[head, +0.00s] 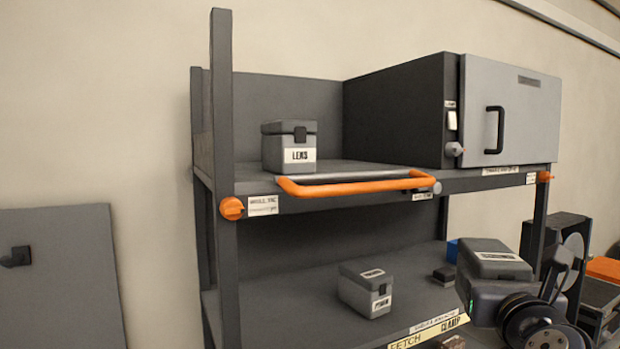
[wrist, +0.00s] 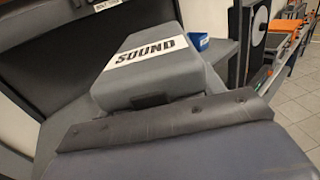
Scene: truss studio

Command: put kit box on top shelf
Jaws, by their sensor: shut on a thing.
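A grey kit box (head: 495,262) is held at the lower right in the head view. In the wrist view the kit box (wrist: 150,65) shows a white label reading SOUND. My gripper (head: 488,292) is shut on the box; in the wrist view a dark jaw pad (wrist: 165,121) lies across its near side, and the grip itself is partly hidden. The top shelf (head: 350,168) is grey and above the height of the held box, to its left. A box labelled LENS (head: 289,148) stands upright on the top shelf's left part.
An orange bar (head: 350,187) runs along the top shelf's front edge. A shut grey cabinet (head: 510,110) fills the shelf's right side. Bare shelf lies between it and the LENS box. The lower shelf holds another labelled box (head: 368,290) and a small dark block (head: 444,275).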

